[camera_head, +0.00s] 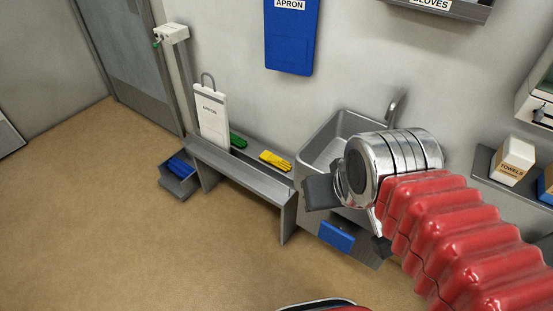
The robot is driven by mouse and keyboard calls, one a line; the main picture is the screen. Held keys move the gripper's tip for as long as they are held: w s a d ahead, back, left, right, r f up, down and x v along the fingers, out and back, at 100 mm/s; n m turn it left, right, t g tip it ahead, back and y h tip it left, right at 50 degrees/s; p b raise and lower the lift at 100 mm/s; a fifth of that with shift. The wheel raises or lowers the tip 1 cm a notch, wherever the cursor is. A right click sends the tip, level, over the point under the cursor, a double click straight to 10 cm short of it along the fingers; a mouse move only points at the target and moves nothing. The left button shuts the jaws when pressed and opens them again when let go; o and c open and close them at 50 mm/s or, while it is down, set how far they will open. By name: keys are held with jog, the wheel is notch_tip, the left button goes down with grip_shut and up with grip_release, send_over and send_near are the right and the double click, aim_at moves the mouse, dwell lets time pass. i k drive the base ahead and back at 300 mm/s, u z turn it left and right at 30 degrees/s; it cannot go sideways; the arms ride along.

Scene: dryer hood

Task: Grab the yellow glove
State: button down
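The yellow glove (275,160) lies on the long grey bench (240,173), near its right end beside the sink. My gripper (345,222) is in front of the sink, to the right of the glove and apart from it. One dark finger (321,193) shows at its left side, and another dark part shows low on the right. The wrist hides the space between the fingers, so I cannot tell whether it is open or shut.
A grey bin with blue items (180,166) stands on the floor at left. The steel sink (322,145) adjoins the bench. Floor in front is clear.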

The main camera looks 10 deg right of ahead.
aim_at(267, 157)
jog(key=u, duration=0.45)
jog(key=i, duration=0.8)
jog(key=u, duration=0.85)
jog(key=i, duration=1.45)
jog(key=z, duration=0.5)
jog(key=i, duration=0.7)
jog(key=u, duration=0.05)
